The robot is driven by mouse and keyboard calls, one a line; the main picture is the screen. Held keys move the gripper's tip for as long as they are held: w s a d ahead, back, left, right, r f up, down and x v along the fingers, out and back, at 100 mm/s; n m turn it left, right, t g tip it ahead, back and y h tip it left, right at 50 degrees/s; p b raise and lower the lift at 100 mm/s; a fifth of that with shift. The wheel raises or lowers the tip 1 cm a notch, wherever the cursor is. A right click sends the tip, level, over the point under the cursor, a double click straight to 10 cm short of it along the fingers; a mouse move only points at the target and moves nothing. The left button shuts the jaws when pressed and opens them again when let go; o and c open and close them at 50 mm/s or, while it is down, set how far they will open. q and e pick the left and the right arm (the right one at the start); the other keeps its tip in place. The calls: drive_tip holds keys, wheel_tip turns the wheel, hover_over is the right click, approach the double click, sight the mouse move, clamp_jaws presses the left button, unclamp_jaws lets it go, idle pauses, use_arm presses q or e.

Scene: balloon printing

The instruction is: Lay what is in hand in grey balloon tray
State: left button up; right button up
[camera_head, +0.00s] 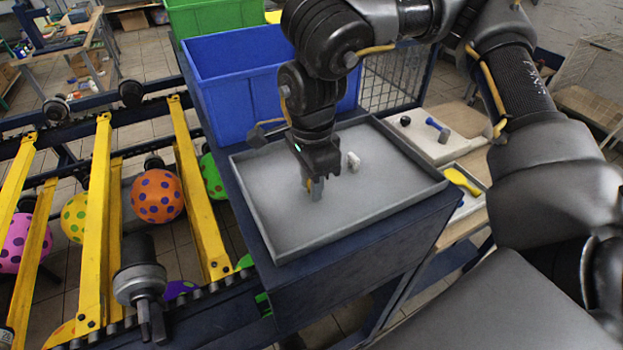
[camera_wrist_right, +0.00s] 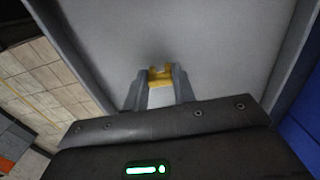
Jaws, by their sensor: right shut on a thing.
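The grey tray (camera_head: 276,209) lies on top of a dark blue cabinet, with a low rim around it. My right gripper (camera_head: 315,192) points down over the left-middle part of the tray floor. It is shut on a small yellow thing (camera_wrist_right: 160,76), seen between its fingertips (camera_wrist_right: 159,88) in the right wrist view. The fingers and arm hide most of this thing in the head view. I cannot tell whether it touches the tray floor. A small white object (camera_head: 353,160) stands in the tray, right of the gripper. My left gripper is not in view.
A blue bin (camera_head: 233,91) stands behind the tray, and a green bin (camera_head: 205,17) is farther back. Yellow-barred rails with dotted balloons (camera_head: 158,196) are at the left.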

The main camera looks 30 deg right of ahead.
drive_tip(key=o, duration=0.9)
drive_tip(key=shift+f, duration=0.1)
wheel_tip(320, 180, up, 12)
drive_tip(key=shift+r, duration=0.2)
